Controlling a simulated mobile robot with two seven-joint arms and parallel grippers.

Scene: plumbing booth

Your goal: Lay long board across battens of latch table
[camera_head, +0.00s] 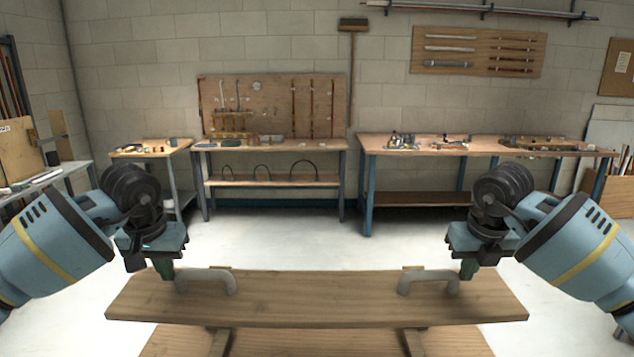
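The long board (315,305) is a brown wooden plank with two grey bow handles, a left one (208,274) and a right one (428,275). It lies level across the front of the head view, above the latch table (290,345). The left batten (220,343) and right batten (412,343) show below its near edge, with small ends behind its far edge. I cannot tell whether it touches them. My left gripper (166,270) is at the left handle's outer end and my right gripper (467,269) at the right handle's outer end. Their finger gaps are hidden.
A workbench with a pegboard (272,108) stands at the back, beside a small table (150,150). A long bench (480,146) with fittings stands at back right. A broom (353,60) hangs on the wall. The floor (320,245) beyond the board is clear.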

